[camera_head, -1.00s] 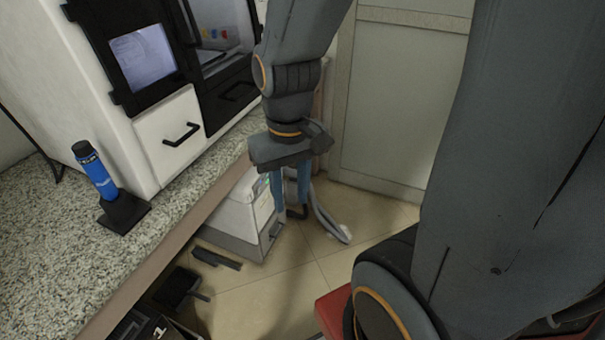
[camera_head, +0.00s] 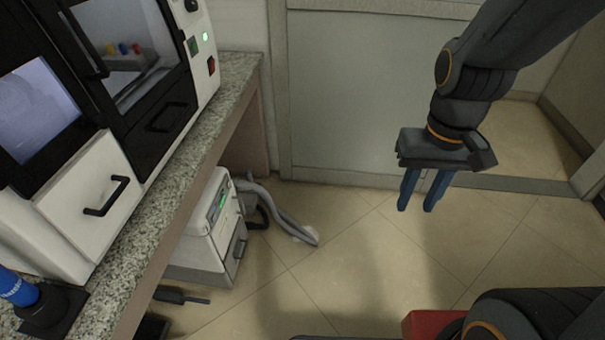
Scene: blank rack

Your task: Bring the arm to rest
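My gripper (camera_head: 416,205) hangs at the right of the view with its two blue fingers pointing down. The fingers are apart with a gap between them, and nothing shows between them. It is over open floor, clear of the counter and the machine. My arm (camera_head: 478,75) comes in from the upper right, bent down at the wrist.
A granite counter (camera_head: 118,262) runs along the left, bearing a white and black machine (camera_head: 75,200) and a blue bottle (camera_head: 17,288) on a black stand. A white unit with a grey hose (camera_head: 290,222) stands on the floor below. The tiled floor (camera_head: 340,270) is mostly free.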

